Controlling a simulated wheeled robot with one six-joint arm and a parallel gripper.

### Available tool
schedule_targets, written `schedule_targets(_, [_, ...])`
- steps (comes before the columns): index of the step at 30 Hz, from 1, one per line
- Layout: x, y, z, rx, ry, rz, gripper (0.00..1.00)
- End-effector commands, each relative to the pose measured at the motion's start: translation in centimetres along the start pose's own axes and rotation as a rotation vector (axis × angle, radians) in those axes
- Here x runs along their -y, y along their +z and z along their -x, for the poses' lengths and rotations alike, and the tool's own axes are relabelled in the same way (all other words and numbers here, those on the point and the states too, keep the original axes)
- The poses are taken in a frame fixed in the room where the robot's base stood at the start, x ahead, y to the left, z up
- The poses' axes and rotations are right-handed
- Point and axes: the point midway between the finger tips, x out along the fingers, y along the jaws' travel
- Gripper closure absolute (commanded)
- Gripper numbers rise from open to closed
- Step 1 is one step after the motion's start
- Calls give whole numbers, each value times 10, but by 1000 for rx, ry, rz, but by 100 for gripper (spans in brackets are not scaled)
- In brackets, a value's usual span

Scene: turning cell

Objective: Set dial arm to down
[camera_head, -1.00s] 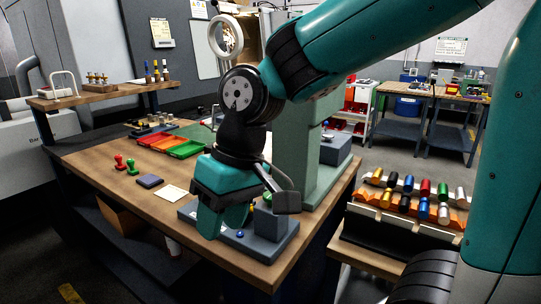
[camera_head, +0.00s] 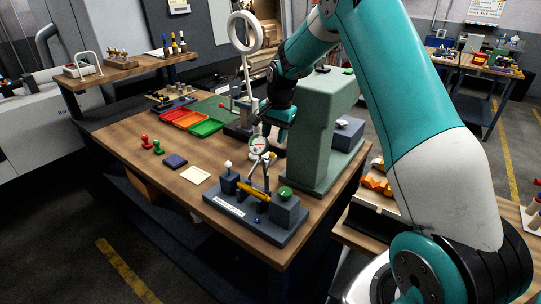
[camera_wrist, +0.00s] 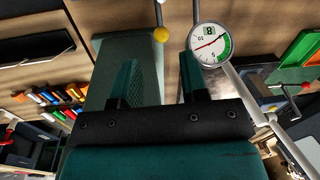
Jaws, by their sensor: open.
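A yellow ball (camera_wrist: 160,35) on a thin rod shows ahead, between my fingers in the picture. In the wrist view my gripper (camera_wrist: 158,70) is open, with nothing between the fingers.
A green machine column (camera_head: 318,130) stands close right of my gripper. A grey fixture (camera_head: 225,207) with a green button and yellow bar is in front.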

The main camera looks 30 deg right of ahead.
Motion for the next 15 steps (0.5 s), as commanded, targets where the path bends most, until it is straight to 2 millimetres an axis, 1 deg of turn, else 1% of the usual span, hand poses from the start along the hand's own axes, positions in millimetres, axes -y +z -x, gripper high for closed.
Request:
schedule_targets(3, [0, 1, -25, 4, 5, 1, 60])
schedule_targets(9, [0, 1, -67, 3, 4, 2, 60])
schedule_targets(12, [0, 1, -82, 2, 2, 2, 60])
schedule_targets(15, [0, 0, -93, 1, 0, 3, 60])
